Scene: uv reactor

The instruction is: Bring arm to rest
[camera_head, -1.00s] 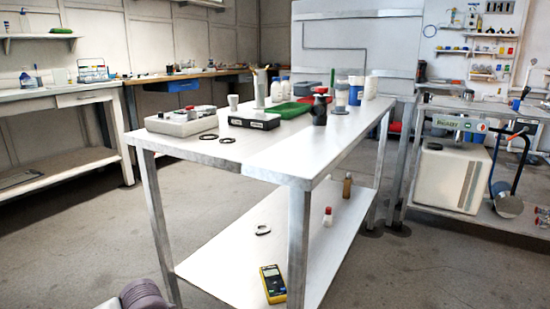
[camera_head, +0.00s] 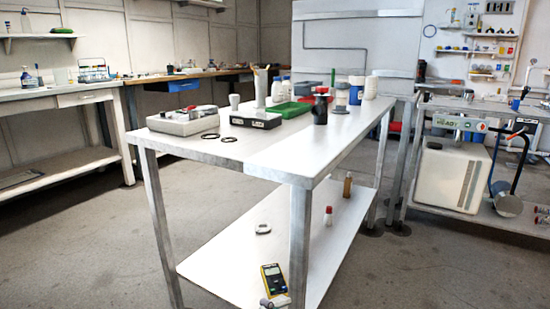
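Neither of my grippers can be made out in the head view. A small grey piece (camera_head: 275,302) shows at the bottom edge, over the lower end of the yellow multimeter (camera_head: 272,278). It may be part of my arm, but I cannot tell which part. Nothing is seen held.
A white-topped metal table (camera_head: 290,160) stands ahead, with a grey instrument (camera_head: 182,122), a black box (camera_head: 255,120), a green tray (camera_head: 290,109) and bottles. Its lower shelf (camera_head: 225,262) holds the multimeter and small bottles. A bench (camera_head: 60,95) is left; floor between is clear.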

